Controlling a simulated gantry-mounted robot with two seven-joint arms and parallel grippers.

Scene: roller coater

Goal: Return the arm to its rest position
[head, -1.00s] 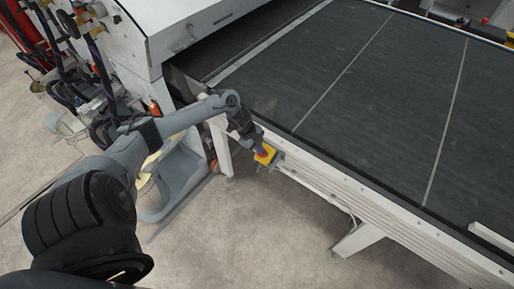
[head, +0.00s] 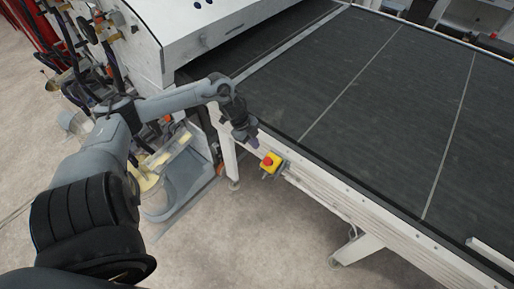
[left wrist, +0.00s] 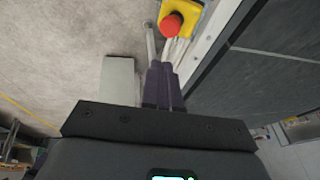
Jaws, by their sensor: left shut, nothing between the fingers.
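My left arm reaches in from the left in the head view. My left gripper (head: 250,139) is beside the conveyor's side rail, a little up and left of the emergency stop. Its purple fingers (left wrist: 163,88) are together and empty in the left wrist view. The emergency stop, a red button on a yellow box (head: 271,162), is mounted on the rail. It also shows in the left wrist view as a red button (left wrist: 172,24) ahead of the fingertips, with a visible gap between them. My right gripper is not in view.
The dark conveyor belt (head: 380,95) with its pale side rail (head: 345,198) fills the right. The white machine housing (head: 195,35) stands at the top, with hoses (head: 85,70) at the left. A grey tray-like part (head: 180,190) is under my arm. The floor in front is clear.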

